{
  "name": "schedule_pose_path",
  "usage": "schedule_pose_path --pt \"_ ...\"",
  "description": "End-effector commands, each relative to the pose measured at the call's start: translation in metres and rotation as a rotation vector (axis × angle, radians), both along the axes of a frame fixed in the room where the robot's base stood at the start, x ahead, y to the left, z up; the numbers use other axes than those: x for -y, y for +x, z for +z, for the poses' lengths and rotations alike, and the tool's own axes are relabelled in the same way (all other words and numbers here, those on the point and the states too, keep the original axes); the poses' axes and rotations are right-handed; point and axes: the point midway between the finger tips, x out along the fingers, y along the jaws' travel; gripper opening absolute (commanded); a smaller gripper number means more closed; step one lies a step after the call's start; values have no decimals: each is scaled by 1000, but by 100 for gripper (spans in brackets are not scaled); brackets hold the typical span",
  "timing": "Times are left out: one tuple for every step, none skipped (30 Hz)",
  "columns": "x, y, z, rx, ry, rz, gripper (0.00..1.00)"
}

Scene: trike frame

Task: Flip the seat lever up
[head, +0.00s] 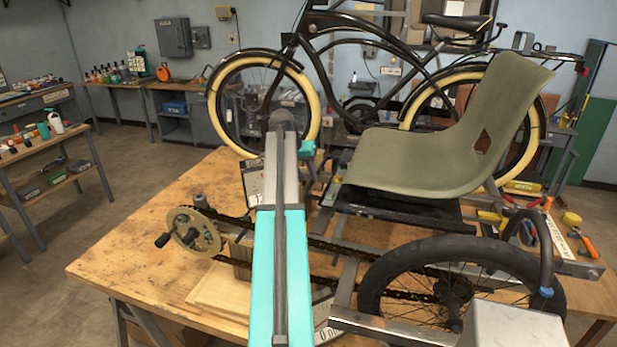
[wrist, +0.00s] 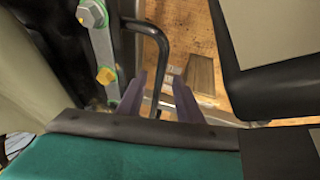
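The olive seat (head: 430,160) stands on the trike frame on the workbench. My gripper (head: 313,184) is beside the seat's left front edge in the head view, mostly hidden by my own arm. In the wrist view, my gripper (wrist: 160,78) has its two dark purple fingers apart with nothing clamped. A black bent rod (wrist: 164,50), which looks like the seat lever, shows between the fingertips and runs down past them. I cannot tell whether a finger touches it. I cannot make out the lever in the head view.
A metal bar with bolts (wrist: 101,45) is close left of the fingers. A dark frame part (wrist: 235,85) is at right. The chain and crank (head: 193,237), wheel (head: 440,285) and bench tools (head: 560,235) surround the frame. The bench's left part (head: 130,250) is clear.

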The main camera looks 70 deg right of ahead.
Motion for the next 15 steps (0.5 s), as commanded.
schedule_pose_path --pt "2 -1 -3 0 2 0 33" --pt "3 -1 -6 0 2 0 33" --pt "5 -2 -9 0 1 0 33" --pt "6 -2 -12 0 1 0 33" --pt "6 -2 -14 0 1 0 33" --pt "7 -3 -16 0 1 0 33" --pt "8 -3 -17 0 1 0 33" --pt "8 -3 -19 0 1 0 33" --pt "9 -4 -20 0 1 0 33" --pt "9 -4 -21 0 1 0 33" --pt "9 -4 -22 0 0 0 33" --pt "10 -4 -22 0 0 0 33" --pt "10 -4 -23 0 0 0 33" --pt "10 -4 -23 0 0 0 33" --pt "10 -4 -23 1 0 0 33"
